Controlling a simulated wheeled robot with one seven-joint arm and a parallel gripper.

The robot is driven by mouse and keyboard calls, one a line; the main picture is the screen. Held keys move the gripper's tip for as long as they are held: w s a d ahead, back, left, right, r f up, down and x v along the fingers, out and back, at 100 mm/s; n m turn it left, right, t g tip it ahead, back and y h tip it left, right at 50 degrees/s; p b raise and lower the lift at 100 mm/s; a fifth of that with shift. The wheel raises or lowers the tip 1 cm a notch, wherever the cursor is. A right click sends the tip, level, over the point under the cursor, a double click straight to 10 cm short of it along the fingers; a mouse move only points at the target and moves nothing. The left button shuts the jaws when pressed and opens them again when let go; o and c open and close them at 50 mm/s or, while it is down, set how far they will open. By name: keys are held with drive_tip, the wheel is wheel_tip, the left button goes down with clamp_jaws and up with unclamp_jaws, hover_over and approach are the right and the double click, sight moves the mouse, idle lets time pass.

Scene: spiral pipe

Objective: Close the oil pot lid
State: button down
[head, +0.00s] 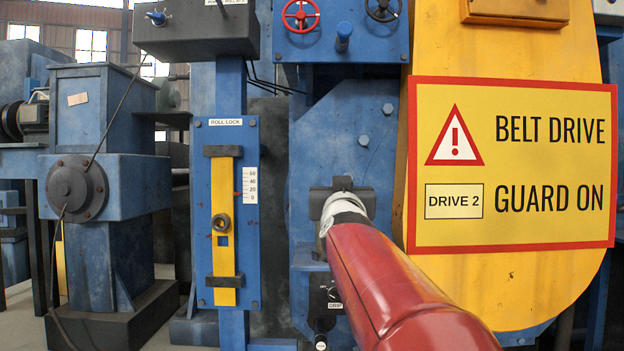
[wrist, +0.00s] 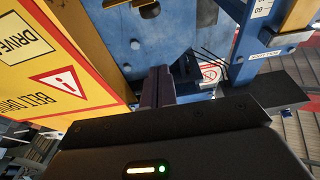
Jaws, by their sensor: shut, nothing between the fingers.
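My gripper (head: 342,186) is in front of the blue machine panel, at the end of my red arm. In the wrist view its two dark fingers (wrist: 160,84) are together with nothing between them. The fingers point towards the blue panel with bolt heads. I cannot make out the oil pot or its lid in either view. My arm and gripper hide part of the blue panel. A small dark panel labelled DRIP (head: 327,299), with a knob, shows below my gripper.
The yellow belt guard (head: 500,280) with its BELT DRIVE sign (head: 512,165) is close on the right. The ROLL LOCK panel (head: 250,215) with a yellow slide stands on the left. Red (head: 300,15) and black (head: 382,8) handwheels are above. A red-and-white sign (wrist: 209,74) shows beside the fingers.

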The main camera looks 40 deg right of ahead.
drive_tip(key=x, duration=0.9)
drive_tip(key=shift+d+r+p, duration=0.1)
drive_tip(key=shift+p, duration=0.25)
wheel_tip(320, 180, down, 3)
drive_tip(key=shift+w+f+b, duration=0.15)
drive_tip(key=shift+b, duration=0.2)
drive_tip(key=shift+f, duration=0.45)
drive_tip(key=shift+f, duration=0.15)
